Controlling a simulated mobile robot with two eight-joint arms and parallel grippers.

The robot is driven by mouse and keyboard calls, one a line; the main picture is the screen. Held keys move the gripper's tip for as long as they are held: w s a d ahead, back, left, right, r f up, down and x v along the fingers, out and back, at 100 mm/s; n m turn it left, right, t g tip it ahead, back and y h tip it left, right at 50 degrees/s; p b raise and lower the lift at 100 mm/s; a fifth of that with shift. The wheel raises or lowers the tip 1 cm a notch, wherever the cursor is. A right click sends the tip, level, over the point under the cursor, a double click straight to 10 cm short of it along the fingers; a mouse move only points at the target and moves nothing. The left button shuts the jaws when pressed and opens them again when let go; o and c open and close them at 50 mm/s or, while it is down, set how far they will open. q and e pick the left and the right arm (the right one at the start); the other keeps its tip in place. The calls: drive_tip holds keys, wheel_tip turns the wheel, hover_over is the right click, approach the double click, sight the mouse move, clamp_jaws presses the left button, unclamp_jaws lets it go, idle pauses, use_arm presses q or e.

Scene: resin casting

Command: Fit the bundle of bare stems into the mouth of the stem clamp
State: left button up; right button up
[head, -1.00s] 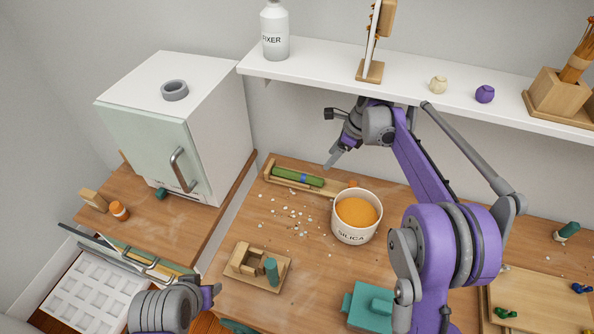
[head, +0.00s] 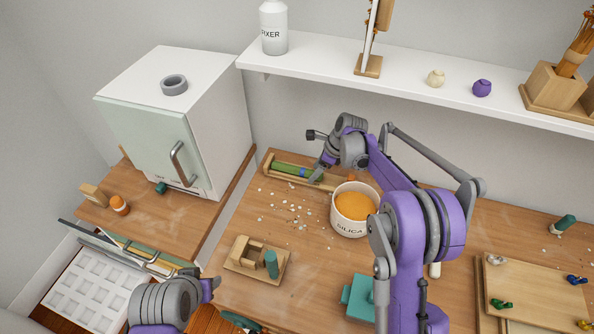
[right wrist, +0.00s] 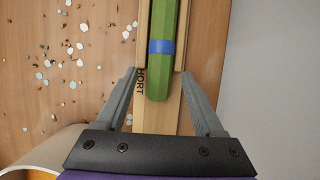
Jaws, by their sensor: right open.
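The bundle of bare stems (head: 292,169), green with a blue band, lies in a narrow wooden tray (head: 268,164) at the back of the bench. In the right wrist view the bundle (right wrist: 161,70) points towards me. My right gripper (head: 320,174) is open over the near end of the tray, its fingers (right wrist: 158,78) either side of the bundle's end; I cannot tell whether they touch. The wooden block fixture with a teal part (head: 244,250), apparently the stem clamp, stands at the bench front. My left gripper (head: 212,286) is low at front left, its jaws unclear.
A tub of orange silica (head: 350,225) stands close beside my right gripper. White bits litter the bench left of it. A teal box (head: 358,302) is at the front. A white shelf (head: 420,92) overhangs the back. A cabinet (head: 160,135) stands left.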

drive_tip(key=shift+c, duration=0.2)
clamp_jaws()
drive_tip(key=shift+r, duration=0.15)
